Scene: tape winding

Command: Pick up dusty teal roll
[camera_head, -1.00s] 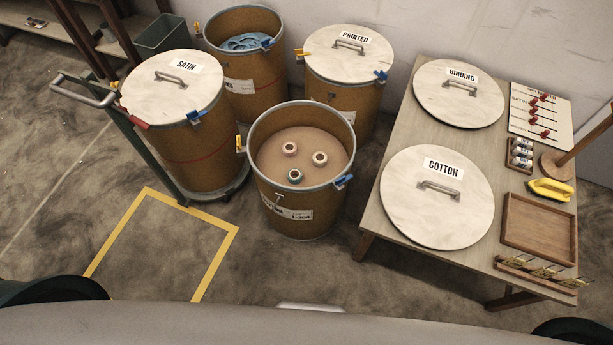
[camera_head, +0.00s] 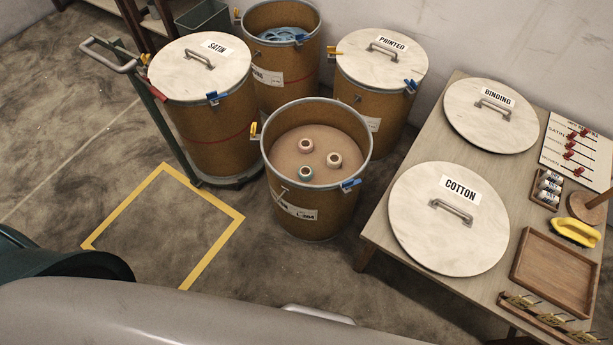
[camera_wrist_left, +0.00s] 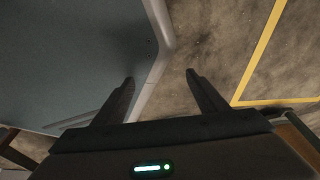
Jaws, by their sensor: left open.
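The dusty teal roll (camera_head: 306,173) is a small spool lying at the front left on the brown fill inside the open drum (camera_head: 316,216) in the head view. Two pale pinkish rolls, one behind it (camera_head: 305,146) and one to its right (camera_head: 334,160), lie near it, apart from it. My left gripper (camera_wrist_left: 160,82) shows only in the left wrist view. Its two dark fingers are spread and empty, above the floor and the edge of a blue-grey surface, with no roll in sight. My right gripper is not in view.
Lidded drums marked SATIN (camera_head: 168,84) and PRINTED (camera_head: 410,78) and an open drum with blue material (camera_head: 262,43) stand behind. A wooden table (camera_head: 376,225) at right holds lids, a wooden tray (camera_head: 516,272) and tools. Yellow tape (camera_head: 215,262) marks clear floor at left.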

